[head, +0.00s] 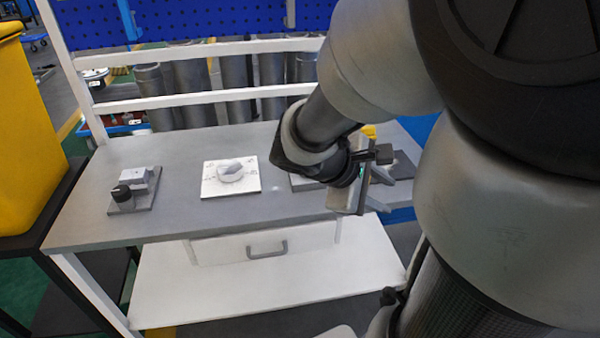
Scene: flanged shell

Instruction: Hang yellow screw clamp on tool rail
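My gripper (380,190) is over the right part of the grey workbench (150,230), seen side-on below my wrist. Two finger-like parts show at its right side, but I cannot tell whether they are open or shut, or whether they hold anything. A small yellow patch (369,131) shows just behind my wrist; it may be part of the yellow screw clamp, but most of it is hidden. I cannot make out a tool rail for certain. A blue perforated panel (190,22) stands behind the bench, above white horizontal bars (200,98).
A white plate with a rotary knob (231,176) sits mid-bench. A grey block with a black knob (134,190) is at the left. A grey plate (405,165) lies behind my gripper. A yellow bin (25,140) stands left. The bench front is clear.

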